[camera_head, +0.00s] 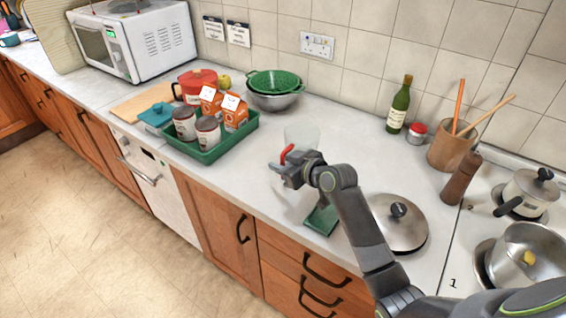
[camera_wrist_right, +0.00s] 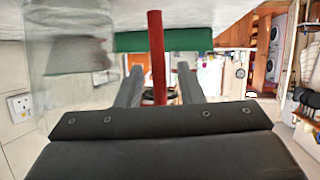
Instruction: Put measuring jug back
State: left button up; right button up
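The measuring jug (camera_head: 302,137) is clear with a red handle (camera_head: 287,152). It appears to stand upright on the counter, right of the green tray; my right arm partly hides its lower part. My right gripper (camera_head: 278,172) is at the handle. In the right wrist view the clear jug wall (camera_wrist_right: 72,75) fills the left side. The red handle (camera_wrist_right: 156,55) runs between the two fingers of the right gripper (camera_wrist_right: 160,80), with a gap on each side, so the gripper is open around it. My left gripper is not in view.
The green tray (camera_head: 205,156) holds cartons and jars. A colander in a steel bowl (camera_head: 273,100) stands behind. A small green item (camera_head: 321,218) lies near the front edge, beside a pan lid (camera_head: 405,225). A bottle (camera_head: 398,108) stands at the wall.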

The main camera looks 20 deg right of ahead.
jog(key=shift+r, duration=0.15)
jog(key=b+v, duration=0.1)
jog(key=v, duration=1.1)
dwell(0.3)
